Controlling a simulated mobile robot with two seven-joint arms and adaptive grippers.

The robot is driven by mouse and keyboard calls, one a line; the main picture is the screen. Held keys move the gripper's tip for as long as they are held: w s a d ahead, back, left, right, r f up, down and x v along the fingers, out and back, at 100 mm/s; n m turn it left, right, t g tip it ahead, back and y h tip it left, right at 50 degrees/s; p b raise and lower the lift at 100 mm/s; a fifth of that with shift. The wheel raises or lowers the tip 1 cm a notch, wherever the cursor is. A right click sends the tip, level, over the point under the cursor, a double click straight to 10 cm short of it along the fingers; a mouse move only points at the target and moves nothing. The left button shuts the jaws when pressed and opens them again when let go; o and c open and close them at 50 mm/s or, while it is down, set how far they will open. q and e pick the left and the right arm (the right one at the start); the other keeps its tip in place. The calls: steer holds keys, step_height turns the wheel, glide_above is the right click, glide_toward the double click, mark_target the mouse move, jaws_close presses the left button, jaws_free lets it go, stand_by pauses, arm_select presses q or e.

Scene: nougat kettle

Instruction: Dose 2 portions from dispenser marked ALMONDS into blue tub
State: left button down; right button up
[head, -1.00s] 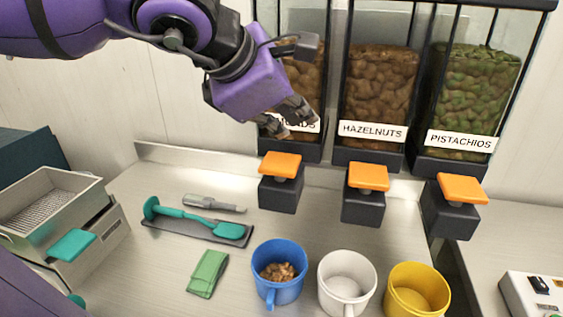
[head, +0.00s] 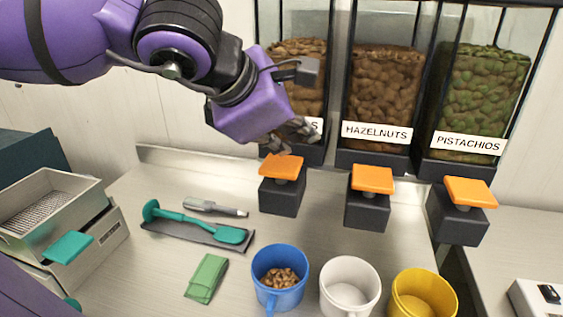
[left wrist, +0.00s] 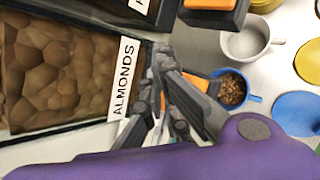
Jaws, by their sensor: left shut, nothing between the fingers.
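The dispenser marked ALMONDS (head: 300,90) stands at the left of three; my left gripper hides most of its label in the head view. The label reads fully in the left wrist view (left wrist: 123,80). Its orange push pad (head: 281,167) sits on a dark block (head: 283,197). My left gripper (head: 293,137) is shut and empty, just above this pad; I cannot tell if it touches. The blue tub (head: 279,300) stands in front of the almond dispenser with some brown nuts (head: 279,278) in it; it also shows in the left wrist view (left wrist: 249,97). My right gripper is not in view.
The HAZELNUTS (head: 383,90) and PISTACHIOS (head: 483,90) dispensers stand to the right. A white tub (head: 349,287) and yellow tub (head: 423,297) stand beside the blue one. A green cloth (head: 206,278), teal spoon on a dark tray (head: 158,231) and metal box (head: 50,212) lie left.

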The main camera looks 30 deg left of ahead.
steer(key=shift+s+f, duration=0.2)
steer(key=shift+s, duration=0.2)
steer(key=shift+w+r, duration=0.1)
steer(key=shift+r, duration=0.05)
arm_select(q)
steer(key=shift+f, duration=0.1)
steer(key=shift+f, duration=0.1)
steer(key=shift+f+b, duration=0.3)
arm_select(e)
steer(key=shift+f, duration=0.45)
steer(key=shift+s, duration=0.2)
